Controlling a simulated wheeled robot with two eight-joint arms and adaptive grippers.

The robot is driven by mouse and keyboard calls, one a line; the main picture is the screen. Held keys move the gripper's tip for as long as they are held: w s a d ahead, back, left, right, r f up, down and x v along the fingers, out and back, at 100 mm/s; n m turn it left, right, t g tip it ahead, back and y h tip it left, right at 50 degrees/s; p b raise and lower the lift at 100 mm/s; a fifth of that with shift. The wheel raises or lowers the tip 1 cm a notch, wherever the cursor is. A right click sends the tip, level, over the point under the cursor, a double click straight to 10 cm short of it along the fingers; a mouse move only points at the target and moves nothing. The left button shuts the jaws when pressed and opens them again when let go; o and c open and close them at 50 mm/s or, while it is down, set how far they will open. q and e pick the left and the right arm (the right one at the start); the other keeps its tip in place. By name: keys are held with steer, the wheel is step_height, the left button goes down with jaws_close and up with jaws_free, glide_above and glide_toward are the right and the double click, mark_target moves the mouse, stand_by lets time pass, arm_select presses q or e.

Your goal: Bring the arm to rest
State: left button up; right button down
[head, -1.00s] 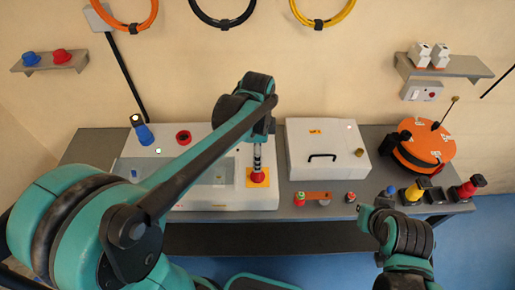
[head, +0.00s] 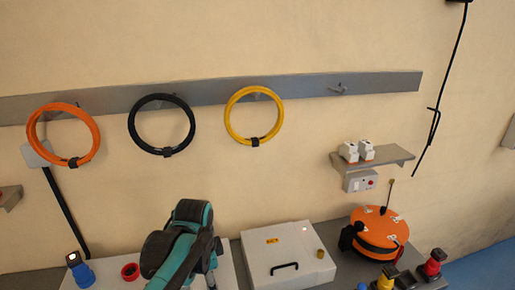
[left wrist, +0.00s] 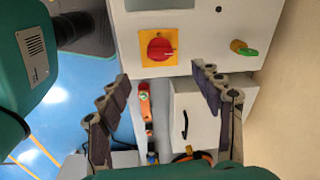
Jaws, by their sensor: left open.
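My left arm (head: 182,245) rises from the bottom edge of the head view, in front of the white machine; its fingertips are not clearly visible there. In the left wrist view my left gripper (left wrist: 161,80) is open, its two fingers spread wide with nothing between them. Beyond the fingertips is a red rotary switch (left wrist: 160,48) on a yellow plate, on the white machine (left wrist: 198,30). The fingers appear apart from the switch. My right gripper is not in view.
A white lidded box (head: 288,256) with a black handle stands right of the arm. Right of it are an orange reel (head: 379,230) and a red-and-black connector (head: 433,264). Orange (head: 63,135), black (head: 161,125) and yellow (head: 254,115) cable rings hang on the wall rail.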

arm_select(q)
steer(key=s+a+f+n+t+b, duration=0.3)
steer(key=s+f+n+t, duration=0.3)
steer(key=s+n, duration=0.3)
steer(key=shift+s+a+f+n+b, duration=0.15)
steer(key=shift+a+f+n+b, duration=0.4)
steer(key=shift+n, duration=1.35)
steer(key=shift+d+r, duration=0.15)
steer(key=shift+d, duration=0.05)
